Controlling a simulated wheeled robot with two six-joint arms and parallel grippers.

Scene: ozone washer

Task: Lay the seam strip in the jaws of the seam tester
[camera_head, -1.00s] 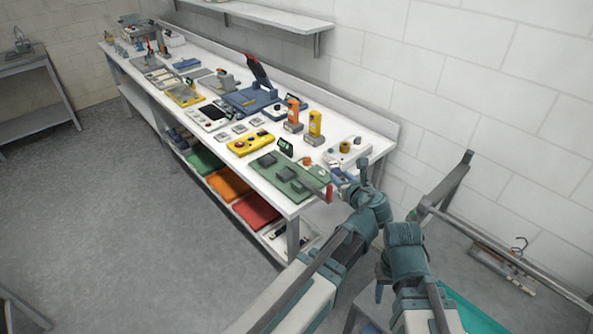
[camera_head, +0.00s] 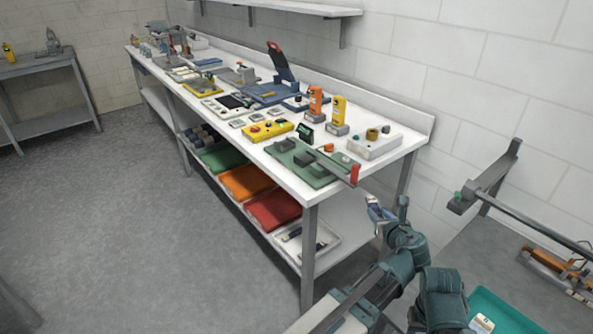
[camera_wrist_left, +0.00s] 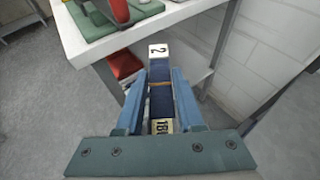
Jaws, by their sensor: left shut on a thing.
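The seam strip (camera_wrist_left: 160,72) is a dark blue band with a pale end tag marked "2" and a yellowish label nearer my wrist. My left gripper (camera_wrist_left: 158,92) is shut on it, with the tagged end pointing away from the wrist. In the head view my left gripper (camera_head: 380,210) is off the bench's near right corner; the strip is hard to make out there. What looks like the seam tester (camera_head: 300,165), a green base with grey blocks and a red-ended lever, sits at that corner. It shows partly in the left wrist view (camera_wrist_left: 97,22). My right gripper is out of view.
The white bench (camera_head: 407,149) holds several instruments, including a white box (camera_head: 370,146) behind the tester. Its lower shelf carries coloured folded stacks (camera_head: 272,210). A grey stand with a bar (camera_head: 535,222) and a teal tray (camera_head: 510,318) are at right. The left floor is clear.

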